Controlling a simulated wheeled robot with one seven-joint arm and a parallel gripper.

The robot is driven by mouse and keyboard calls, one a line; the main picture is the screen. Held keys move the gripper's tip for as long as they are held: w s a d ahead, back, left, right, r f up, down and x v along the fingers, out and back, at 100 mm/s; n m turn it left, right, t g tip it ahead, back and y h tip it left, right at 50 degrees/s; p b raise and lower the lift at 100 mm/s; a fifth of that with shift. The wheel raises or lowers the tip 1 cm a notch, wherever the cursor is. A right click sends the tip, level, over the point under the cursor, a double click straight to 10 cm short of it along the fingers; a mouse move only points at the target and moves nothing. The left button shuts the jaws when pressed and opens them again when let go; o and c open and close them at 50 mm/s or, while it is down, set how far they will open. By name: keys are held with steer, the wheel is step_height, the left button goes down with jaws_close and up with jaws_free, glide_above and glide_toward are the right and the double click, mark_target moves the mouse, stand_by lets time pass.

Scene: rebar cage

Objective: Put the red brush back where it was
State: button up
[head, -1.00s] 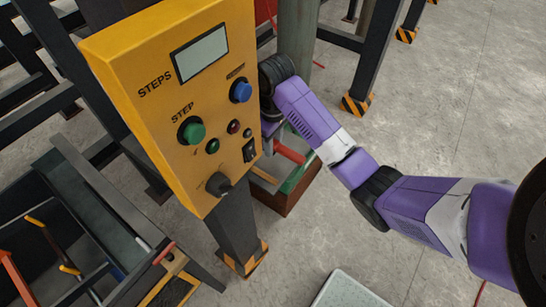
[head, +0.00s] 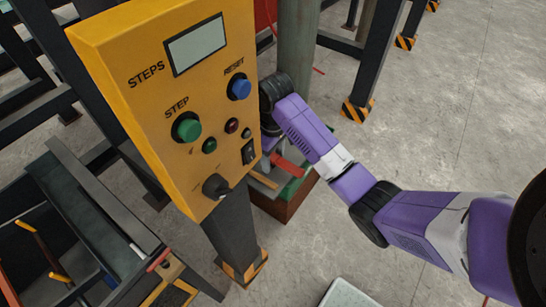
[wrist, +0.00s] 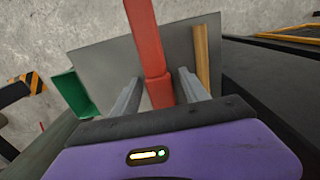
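The red brush (wrist: 147,40) lies between the two fingers of my gripper (wrist: 160,78) in the wrist view, its long red part running away from me. A narrow gap shows on each side of it, so the fingers look open around it. In the head view the red brush (head: 290,170) shows low behind the yellow panel, over a reddish-brown box (head: 284,207). Whether the brush rests on the surface below is hard to tell.
A yellow control panel (head: 140,75) on a dark post stands close left of my arm. A grey plate (wrist: 103,62), a wooden strip (wrist: 201,55) and a green piece (wrist: 72,93) lie around the brush. A grey-green column (head: 297,45) rises behind. Floor on the right is clear.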

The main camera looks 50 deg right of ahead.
mark_target(272, 155)
step_height(272, 155, up, 10)
steer(key=p, duration=0.6)
steer(key=shift+d, duration=0.15)
steer(key=shift+w+r+b, duration=0.15)
steer(key=shift+b, duration=0.15)
steer(key=shift+r, duration=0.95)
